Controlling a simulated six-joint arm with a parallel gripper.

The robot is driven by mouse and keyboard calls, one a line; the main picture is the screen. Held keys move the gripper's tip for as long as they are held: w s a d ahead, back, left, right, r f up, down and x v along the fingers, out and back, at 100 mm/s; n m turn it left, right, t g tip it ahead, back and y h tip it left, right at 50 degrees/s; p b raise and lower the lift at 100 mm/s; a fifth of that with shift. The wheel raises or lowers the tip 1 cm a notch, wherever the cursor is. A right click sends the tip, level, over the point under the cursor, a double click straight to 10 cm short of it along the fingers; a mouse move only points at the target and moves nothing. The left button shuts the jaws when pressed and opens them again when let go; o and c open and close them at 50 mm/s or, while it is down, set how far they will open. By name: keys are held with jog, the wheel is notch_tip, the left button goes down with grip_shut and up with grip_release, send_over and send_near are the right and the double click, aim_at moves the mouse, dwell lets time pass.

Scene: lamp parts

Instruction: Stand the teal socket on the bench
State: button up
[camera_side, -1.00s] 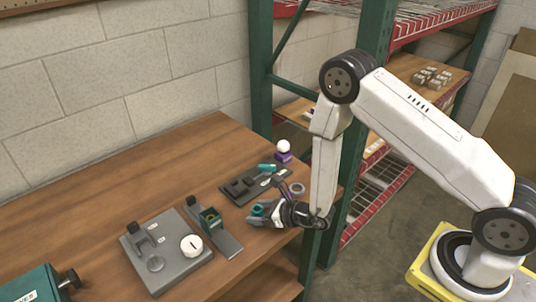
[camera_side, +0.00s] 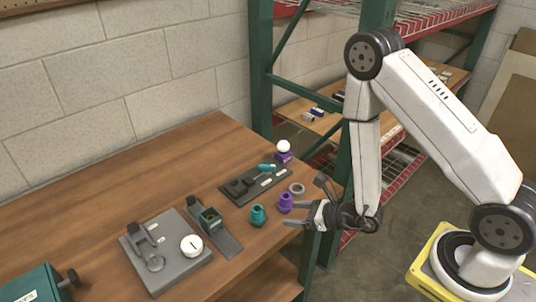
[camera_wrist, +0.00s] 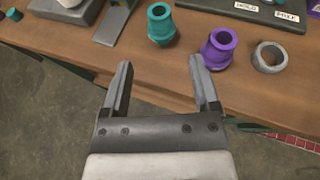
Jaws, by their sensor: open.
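The teal socket (camera_side: 258,215) stands upright on the wooden bench (camera_side: 110,190), near its right front edge. In the wrist view the teal socket (camera_wrist: 161,23) shows its open round top and sits beyond my fingers, apart from them. My gripper (camera_side: 290,215) is open and empty, to the right of the socket and near the bench edge. In the wrist view my gripper (camera_wrist: 159,75) has its two fingers spread with nothing between them. A purple socket (camera_side: 285,202) stands right of the teal one and also shows in the wrist view (camera_wrist: 219,47).
A grey ring (camera_side: 297,189) lies behind the purple socket. A dark labelled fixture (camera_side: 238,187) with a teal piece (camera_side: 267,167) lies behind. A white bulb on a purple base (camera_side: 284,152) stands at the back. A grey plate fixture (camera_side: 170,265) is to the left.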

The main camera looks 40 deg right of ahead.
jog(key=shift+s, duration=0.1)
dwell(0.6)
jog(key=s+a+r+n+g+y, duration=0.35)
jog(key=s+n+g, duration=0.2)
jog(key=n, duration=0.25)
jog(key=s+a+r+n+g+y, duration=0.25)
jog(key=s+a+n+g, duration=0.25)
jog(key=n+g, duration=0.25)
jog(key=s+d+r+n+g+h, duration=0.1)
jog(key=s+d+n+h, duration=0.1)
jog(key=d+n+h, duration=0.5)
jog(key=w+d+r+n+t+h, duration=0.4)
jog(key=w+d+r+n, duration=0.1)
jog(key=n, duration=0.4)
jog(key=shift+w+d, duration=0.25)
jog(key=shift+d, duration=0.65)
